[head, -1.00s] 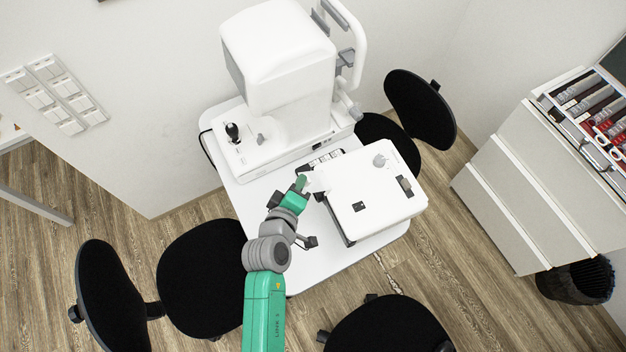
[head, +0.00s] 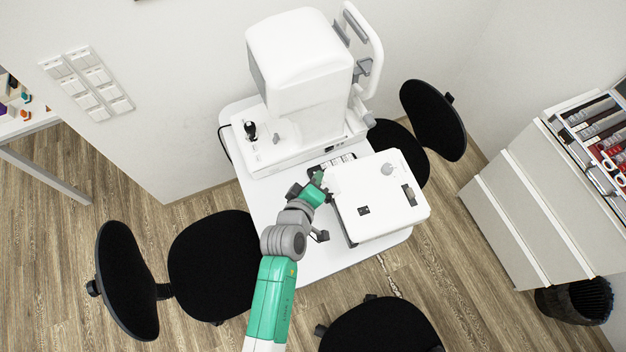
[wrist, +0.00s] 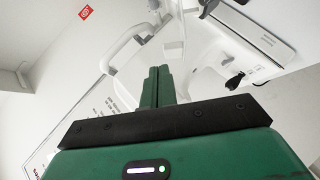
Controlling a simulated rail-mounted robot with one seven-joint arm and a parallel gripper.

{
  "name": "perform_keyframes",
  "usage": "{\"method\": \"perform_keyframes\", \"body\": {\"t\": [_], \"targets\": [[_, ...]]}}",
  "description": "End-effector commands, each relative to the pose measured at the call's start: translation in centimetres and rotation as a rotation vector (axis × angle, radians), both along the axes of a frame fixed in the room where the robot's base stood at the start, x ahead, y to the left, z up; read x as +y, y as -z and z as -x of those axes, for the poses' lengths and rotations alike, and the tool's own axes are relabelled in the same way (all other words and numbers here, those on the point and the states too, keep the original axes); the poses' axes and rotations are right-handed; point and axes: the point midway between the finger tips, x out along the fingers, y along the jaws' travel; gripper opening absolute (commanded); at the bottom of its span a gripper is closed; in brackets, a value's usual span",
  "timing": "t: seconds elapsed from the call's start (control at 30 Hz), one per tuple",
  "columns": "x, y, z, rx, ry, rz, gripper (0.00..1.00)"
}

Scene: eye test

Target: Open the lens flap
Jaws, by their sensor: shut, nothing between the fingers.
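A white box-shaped device (head: 385,215) with a grey knob and dark panels on top lies on the right part of the white table. A small white piece (head: 333,179) stands out at its upper left corner; I cannot tell for sure whether it is the lens flap. My gripper (head: 319,178) is just left of this corner, close to the white piece; whether they touch is unclear. In the wrist view my gripper's green fingers (wrist: 158,84) are together with nothing between them.
A large white eye-test instrument (head: 300,60) with a black joystick (head: 250,130) stands at the table's back. It also shows in the wrist view (wrist: 225,50). Black chairs (head: 213,262) surround the white table (head: 300,262). A drawer cabinet (head: 530,205) stands at the right.

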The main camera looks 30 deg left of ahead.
Motion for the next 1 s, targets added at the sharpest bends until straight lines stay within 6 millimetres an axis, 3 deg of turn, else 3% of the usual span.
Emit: {"method": "perform_keyframes", "body": {"t": [0.23,0.37,0.43,0.7,1.0], "targets": [[0.1,-0.7,0.1,0.000,0.000,0.001,0.00],[0.8,-2.5,1.0,-0.001,0.000,0.000,0.00],[1.3,-3.9,1.9,0.000,0.002,0.000,0.00],[-0.6,-6.2,8.0,0.001,0.004,0.000,0.00],[-1.3,-7.5,10.2,0.000,0.005,0.000,0.00]]}}
